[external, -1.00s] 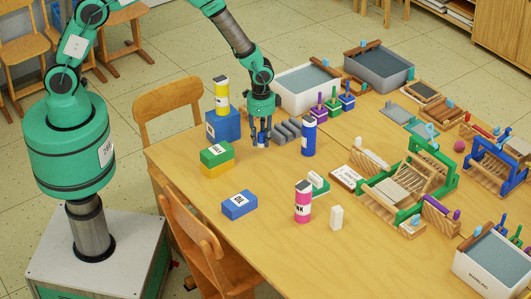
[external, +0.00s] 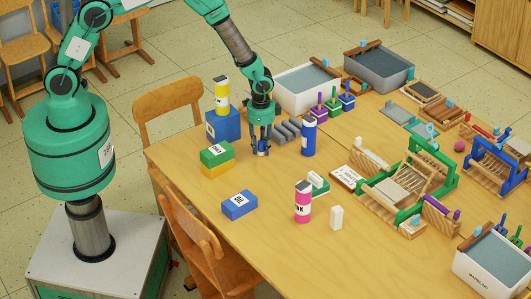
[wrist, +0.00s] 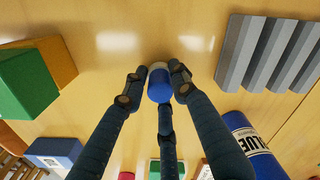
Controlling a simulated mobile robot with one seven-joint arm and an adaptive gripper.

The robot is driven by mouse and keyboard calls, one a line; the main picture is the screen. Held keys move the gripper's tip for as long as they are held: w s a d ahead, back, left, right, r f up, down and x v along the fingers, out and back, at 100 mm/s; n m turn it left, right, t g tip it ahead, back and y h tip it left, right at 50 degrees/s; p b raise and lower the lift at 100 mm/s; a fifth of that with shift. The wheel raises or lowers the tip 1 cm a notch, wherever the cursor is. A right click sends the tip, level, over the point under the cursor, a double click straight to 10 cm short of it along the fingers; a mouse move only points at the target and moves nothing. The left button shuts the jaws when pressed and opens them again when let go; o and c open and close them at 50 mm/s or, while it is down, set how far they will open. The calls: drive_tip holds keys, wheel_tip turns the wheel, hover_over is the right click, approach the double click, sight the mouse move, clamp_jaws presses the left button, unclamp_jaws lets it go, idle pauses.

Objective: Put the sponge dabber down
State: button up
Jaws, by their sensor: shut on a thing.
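The sponge dabber (wrist: 159,86) is a small blue cylinder with a pale end, held between the dark fingers of my gripper (wrist: 155,74) in the wrist view. In the external view, my gripper (external: 261,147) points down at the table (external: 270,190), with the dabber a small blue and white shape at the fingertips, mostly hidden. The dabber is at or just above the wood; I cannot tell whether it touches. My gripper is shut on it.
A grey ridged rack (external: 287,131) and a blue bottle (external: 309,140) stand close to the right. A blue block (external: 223,127) bearing a yellow bottle (external: 221,95), and a green block (external: 216,152) on a yellow one, stand left.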

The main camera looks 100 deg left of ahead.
sight(261, 142)
drive_tip(key=o, duration=0.9)
drive_tip(key=shift+f, duration=0.1)
drive_tip(key=shift+o, duration=0.2)
wheel_tip(261, 142, up, 12)
drive_tip(key=p, duration=0.1)
drive_tip(key=shift+p, duration=0.3)
drive_tip(key=shift+r, duration=0.25)
